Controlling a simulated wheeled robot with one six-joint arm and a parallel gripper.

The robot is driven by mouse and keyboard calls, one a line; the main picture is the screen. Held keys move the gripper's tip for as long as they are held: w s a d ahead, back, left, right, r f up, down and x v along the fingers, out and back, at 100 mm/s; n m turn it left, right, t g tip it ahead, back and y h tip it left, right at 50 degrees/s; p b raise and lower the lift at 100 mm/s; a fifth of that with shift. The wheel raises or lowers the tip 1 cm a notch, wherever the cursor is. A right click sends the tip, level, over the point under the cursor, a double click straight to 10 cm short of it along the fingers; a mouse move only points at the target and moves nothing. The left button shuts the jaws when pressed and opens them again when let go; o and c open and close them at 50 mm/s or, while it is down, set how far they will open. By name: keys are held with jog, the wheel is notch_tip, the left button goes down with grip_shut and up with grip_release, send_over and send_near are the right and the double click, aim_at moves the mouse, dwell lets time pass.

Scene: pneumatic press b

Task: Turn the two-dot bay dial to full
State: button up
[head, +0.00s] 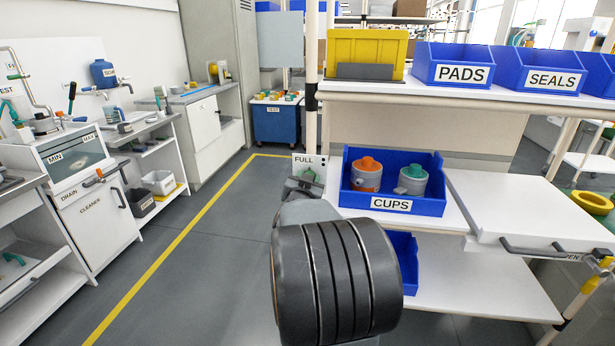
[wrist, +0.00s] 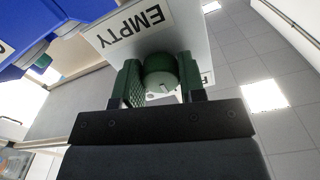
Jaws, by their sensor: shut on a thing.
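A dark green dial (wrist: 160,68) sits on a white panel (wrist: 112,40) in the wrist view. The panel reads EMPTY beside the dial, and the start of a second label shows behind the right finger. My gripper (wrist: 160,82) is shut on the dial, with one green textured finger on each side. A small pale mark shows on the dial's near face. In the head view the panel (head: 302,160) reads FULL at the top. My dark arm hides most of the panel and dial there.
A blue CUPS bin (head: 392,204) with an orange and a grey-green cup stands right of the panel. Blue PADS (head: 452,74) and SEALS (head: 541,82) bins and a yellow bin (head: 366,53) stand on the shelf above. The floor to the left is clear.

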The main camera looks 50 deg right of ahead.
jog(key=shift+n+p, duration=0.75)
jog(key=shift+n, duration=1.25)
jog(key=o, duration=0.9)
jog(key=shift+s, duration=0.1)
jog(key=shift+b+v, duration=1.85)
jog(key=shift+v, duration=5)
